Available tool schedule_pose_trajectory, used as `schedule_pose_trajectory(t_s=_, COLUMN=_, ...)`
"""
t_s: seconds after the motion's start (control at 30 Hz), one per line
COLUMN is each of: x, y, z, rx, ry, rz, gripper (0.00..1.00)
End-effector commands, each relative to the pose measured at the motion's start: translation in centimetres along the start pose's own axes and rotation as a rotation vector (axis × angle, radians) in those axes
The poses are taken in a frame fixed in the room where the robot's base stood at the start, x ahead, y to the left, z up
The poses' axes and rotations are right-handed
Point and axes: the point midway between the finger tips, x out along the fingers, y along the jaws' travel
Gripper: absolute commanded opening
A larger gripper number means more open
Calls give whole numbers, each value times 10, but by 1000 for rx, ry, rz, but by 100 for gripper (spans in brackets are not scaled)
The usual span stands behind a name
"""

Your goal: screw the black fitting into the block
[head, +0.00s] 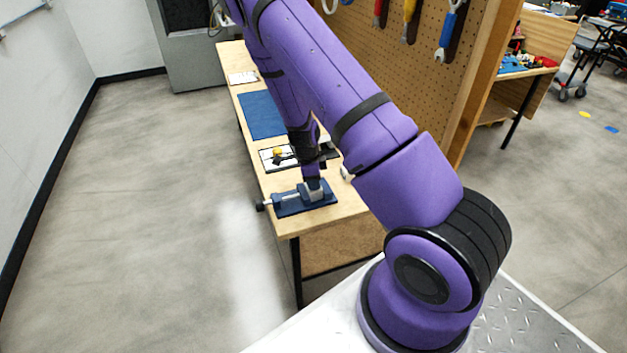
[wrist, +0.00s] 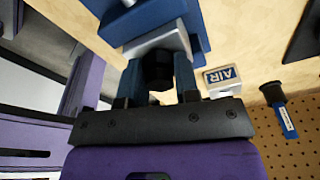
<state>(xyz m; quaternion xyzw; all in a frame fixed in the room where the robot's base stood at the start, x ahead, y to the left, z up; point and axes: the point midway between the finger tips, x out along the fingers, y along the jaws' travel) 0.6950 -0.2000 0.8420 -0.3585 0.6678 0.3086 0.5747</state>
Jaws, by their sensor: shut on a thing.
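The black fitting (wrist: 158,70) is between the two fingers of my gripper (wrist: 158,82) in the wrist view, and the gripper is shut on it. The fitting's far end meets the face of the grey block (wrist: 160,42); how deep it sits in the block cannot be told. The block is held in a blue vise (wrist: 160,15). In the head view the vise (head: 289,208) stands at the near end of the bench, and my gripper (head: 312,182) points down at the block. My arm and gripper hide the fitting there.
A small white block with an AIR label (wrist: 222,77) is beside the vise. A light tray with a yellow-topped part (head: 278,152) and a blue mat (head: 262,115) lie farther along the bench. A pegboard with hanging tools (head: 400,60) rises on the right.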

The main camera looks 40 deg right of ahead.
Motion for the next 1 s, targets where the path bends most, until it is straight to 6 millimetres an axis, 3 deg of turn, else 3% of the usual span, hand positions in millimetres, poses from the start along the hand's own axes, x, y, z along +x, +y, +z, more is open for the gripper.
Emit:
schedule_pose_trajectory(t_s=0.3, x=1, y=0, z=0, rx=306, ry=2, rz=47, gripper=6)
schedule_pose_trajectory(t_s=0.67, x=1, y=0, z=0, rx=354, ry=1, rz=54, gripper=6)
schedule_pose_trajectory(t_s=1.0, x=1, y=0, z=0, rx=671, ry=1, rz=101, gripper=6)
